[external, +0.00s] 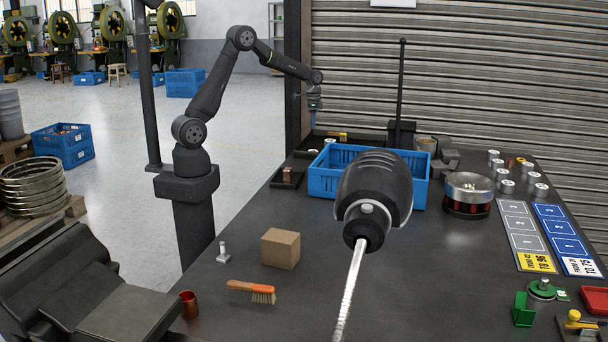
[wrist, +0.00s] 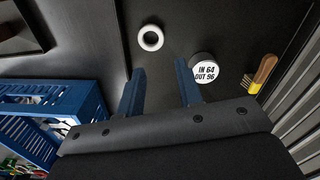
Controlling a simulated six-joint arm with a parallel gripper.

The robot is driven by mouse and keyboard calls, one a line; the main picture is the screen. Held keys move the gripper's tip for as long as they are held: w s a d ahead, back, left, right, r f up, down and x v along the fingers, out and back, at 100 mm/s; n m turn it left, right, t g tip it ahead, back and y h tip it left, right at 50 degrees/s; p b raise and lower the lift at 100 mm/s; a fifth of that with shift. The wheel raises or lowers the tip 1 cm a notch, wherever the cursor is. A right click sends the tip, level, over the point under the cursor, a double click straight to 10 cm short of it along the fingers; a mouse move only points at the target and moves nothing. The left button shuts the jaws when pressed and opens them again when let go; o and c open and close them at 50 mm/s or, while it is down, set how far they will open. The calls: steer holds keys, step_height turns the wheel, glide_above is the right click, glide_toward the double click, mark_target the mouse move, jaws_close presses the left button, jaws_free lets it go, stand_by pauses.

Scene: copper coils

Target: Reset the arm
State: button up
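My arm stands on its pedestal at the left of the table in the external view. Its gripper (external: 314,104) points down over the far left part of the table, behind the blue crate. In the wrist view my gripper (wrist: 158,72) shows two blue fingers held apart with nothing between them. The right finger partly overlaps that piece in the picture.
A blue crate (external: 321,184) stands near my gripper. A brush with a wooden handle (wrist: 261,74) lies at the wrist view's right. A cardboard box (external: 281,249), an orange brush (external: 252,290) and a copper cup (external: 189,304) are nearer. A black-headed tool (external: 375,190) blocks the external view's middle.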

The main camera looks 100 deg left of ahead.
steer(key=shift+f, duration=0.1)
step_height(320, 180, down, 12)
steer(key=shift+f, duration=0.25)
steer(key=shift+r, duration=2.3)
